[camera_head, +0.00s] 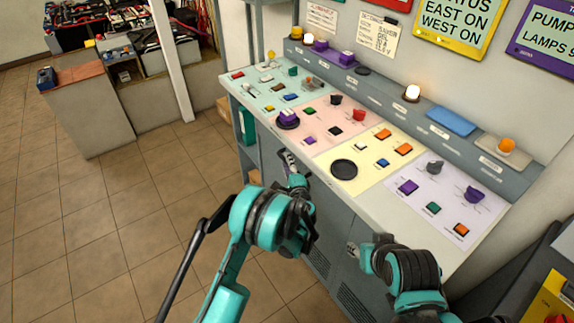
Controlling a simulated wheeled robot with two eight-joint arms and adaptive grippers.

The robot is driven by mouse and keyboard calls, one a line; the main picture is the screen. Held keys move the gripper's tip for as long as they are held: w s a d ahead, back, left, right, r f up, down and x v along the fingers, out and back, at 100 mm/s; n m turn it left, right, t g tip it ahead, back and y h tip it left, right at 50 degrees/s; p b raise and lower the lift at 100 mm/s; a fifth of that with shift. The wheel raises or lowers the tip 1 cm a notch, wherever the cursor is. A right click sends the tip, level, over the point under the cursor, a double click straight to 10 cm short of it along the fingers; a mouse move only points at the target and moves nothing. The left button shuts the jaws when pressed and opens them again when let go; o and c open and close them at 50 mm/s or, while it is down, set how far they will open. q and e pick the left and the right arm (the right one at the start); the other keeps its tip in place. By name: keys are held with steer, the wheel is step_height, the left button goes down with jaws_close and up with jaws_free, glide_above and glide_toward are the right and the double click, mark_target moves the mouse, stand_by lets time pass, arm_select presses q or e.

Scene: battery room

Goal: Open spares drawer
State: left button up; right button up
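No drawer marked as spares can be made out. The grey cabinet front (333,222) under the control console shows panels and vents, partly hidden by my arms. My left gripper (290,163) is at the console's front edge, left of the middle, with its dark fingers pointing up and away. I see nothing clearly held in it, and its finger gap is too small to read. My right arm's teal and black wrist is at the lower right, in front of the cabinet. A small grey part beside it (353,250) may belong to the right gripper, but its fingers cannot be made out.
The sloped console (398,207) carries several coloured buttons and knobs, with lamps and trays on the ledge behind. A workbench (88,118) with tools stands at the far left. A yellow unit (552,300) is at the lower right. The tiled floor (110,215) at left is clear.

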arm_select(q)
steer(key=shift+w+a, duration=0.1)
steer(key=shift+w, duration=0.35)
jaws_close()
steer(key=shift+a, duration=0.1)
